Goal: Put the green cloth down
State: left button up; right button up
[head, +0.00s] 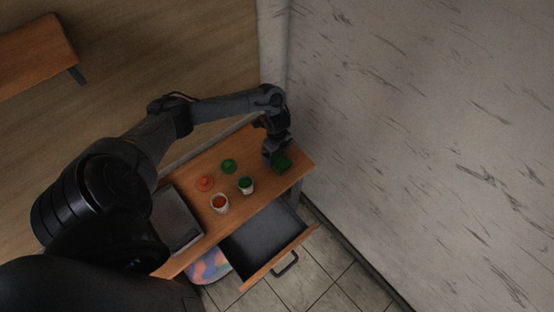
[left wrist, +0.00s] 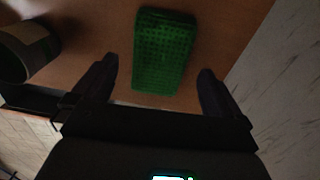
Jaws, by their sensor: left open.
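The green cloth (head: 283,161) lies near the right end of the wooden table, beside my left gripper. In the left wrist view the green cloth (left wrist: 163,52) is a dark green textured rectangle on the table top, ahead of and between the spread fingers. My left gripper (head: 272,158) is open at the table's right end; its two fingers (left wrist: 157,88) show apart in the left wrist view with nothing clamped between them. My right gripper is not in view.
On the table (head: 283,143) stand a jar with green contents (head: 246,185) and a jar with orange contents (head: 220,203). A green lid (head: 228,166) and an orange lid (head: 205,183) lie behind them. A grey flat box (head: 176,218) is at left. The front drawer (head: 262,239) is open and looks empty.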

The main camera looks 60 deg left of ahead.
aim_at(277, 160)
pick_arm(q)
jog(key=shift+f, duration=1.4)
jog(key=c, duration=1.1)
jog(key=shift+c, duration=0.2)
